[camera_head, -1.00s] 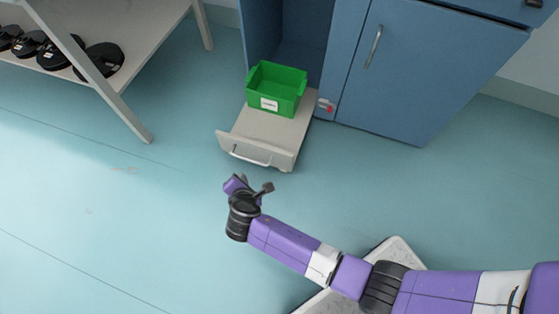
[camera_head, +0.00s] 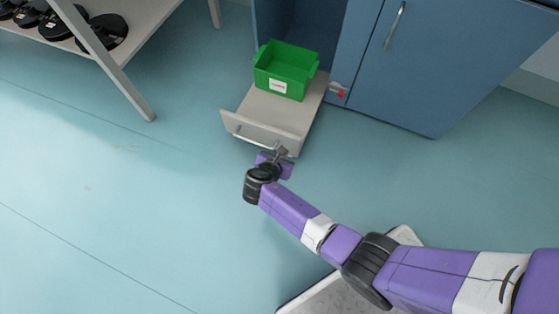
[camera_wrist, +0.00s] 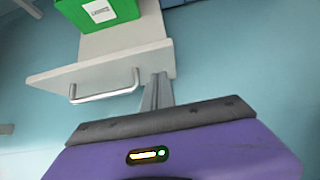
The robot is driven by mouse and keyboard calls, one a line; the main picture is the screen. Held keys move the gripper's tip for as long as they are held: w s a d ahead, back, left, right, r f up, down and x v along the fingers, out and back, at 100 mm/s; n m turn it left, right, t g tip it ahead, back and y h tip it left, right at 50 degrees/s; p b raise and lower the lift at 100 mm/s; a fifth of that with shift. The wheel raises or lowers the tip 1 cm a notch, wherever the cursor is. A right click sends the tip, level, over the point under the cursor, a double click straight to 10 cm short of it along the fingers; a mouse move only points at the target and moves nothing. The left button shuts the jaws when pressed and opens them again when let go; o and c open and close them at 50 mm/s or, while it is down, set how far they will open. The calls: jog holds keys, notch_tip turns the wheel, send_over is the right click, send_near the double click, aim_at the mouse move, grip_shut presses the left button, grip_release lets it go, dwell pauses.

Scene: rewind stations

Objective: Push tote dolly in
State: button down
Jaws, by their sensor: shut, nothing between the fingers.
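The tote dolly (camera_head: 265,132) is a pale sliding board with an upright front panel and a metal bar handle. It sticks out of an open bay (camera_head: 298,25) in the blue cabinet. A green tote (camera_head: 285,72) with a white label sits on it. My gripper (camera_head: 281,151) is shut and empty, at the right part of the front panel. In the wrist view, the fingers (camera_wrist: 158,90) are just right of the handle (camera_wrist: 104,92), by the panel (camera_wrist: 100,66). I cannot tell whether they touch it.
A red-tipped latch (camera_head: 339,91) sits at the right edge of the bay. A closed blue door (camera_head: 420,60) is to its right. A rack (camera_head: 130,85) with black reels stands at the upper left. The floor in front is clear.

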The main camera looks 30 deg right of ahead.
aim_at(292, 140)
jog(key=shift+w+d+f+b, duration=0.2)
jog(key=shift+w+d+b, duration=0.2)
jog(key=shift+w+d, duration=0.45)
jog(key=shift+w+d+f+b, duration=0.15)
jog(key=shift+w+d+b, duration=0.3)
jog(key=shift+d, duration=0.65)
jog(key=shift+w+d, duration=0.15)
